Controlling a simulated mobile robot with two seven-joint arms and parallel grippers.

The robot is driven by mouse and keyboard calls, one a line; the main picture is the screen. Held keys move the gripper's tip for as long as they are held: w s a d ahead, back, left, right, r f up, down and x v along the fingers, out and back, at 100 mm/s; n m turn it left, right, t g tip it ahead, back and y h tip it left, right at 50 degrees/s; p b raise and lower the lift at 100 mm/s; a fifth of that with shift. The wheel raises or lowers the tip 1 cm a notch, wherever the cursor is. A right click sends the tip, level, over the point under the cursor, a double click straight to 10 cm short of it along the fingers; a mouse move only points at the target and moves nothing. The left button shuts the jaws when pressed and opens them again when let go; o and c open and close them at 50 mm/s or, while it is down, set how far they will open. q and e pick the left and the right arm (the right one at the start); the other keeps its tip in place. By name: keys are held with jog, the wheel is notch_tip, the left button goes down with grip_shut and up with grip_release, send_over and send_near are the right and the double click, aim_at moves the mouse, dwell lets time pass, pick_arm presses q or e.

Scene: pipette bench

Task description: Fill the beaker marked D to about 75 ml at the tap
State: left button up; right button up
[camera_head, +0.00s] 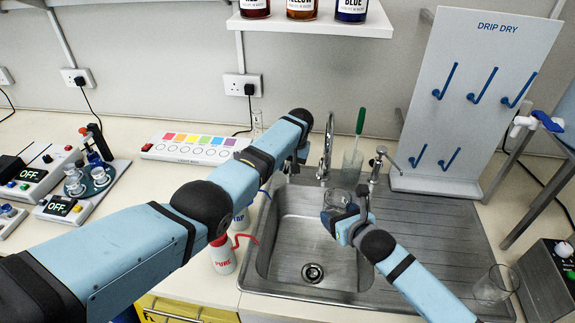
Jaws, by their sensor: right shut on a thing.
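The beaker (337,197) is clear glass and is held in my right gripper (346,212) over the back right of the sink. Its letter and any water level are too small to read. My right gripper is shut on it. The tap (327,150) stands behind the sink, a little left of and beyond the beaker. A second metal fitting with a lever (376,165) stands to its right. My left gripper (293,168) is at the sink's back left corner, left of the tap; its fingers are small and partly hidden by its arm. No water stream can be made out.
The sink basin (280,235) is empty. Another clear glass (497,284) stands on the drainer at right. A glass jar (352,163) with a green-handled brush stands behind the sink. A PURE bottle (222,255) sits at the sink's left. A drip-dry board (455,110) stands behind the drainer.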

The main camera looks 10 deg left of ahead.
pick_arm(q)
jog(key=shift+o, duration=0.9)
jog(key=shift+r, duration=0.1)
notch_tip(320, 180, up, 12)
jog(key=d, duration=0.2)
jog(key=shift+d+f, duration=0.2)
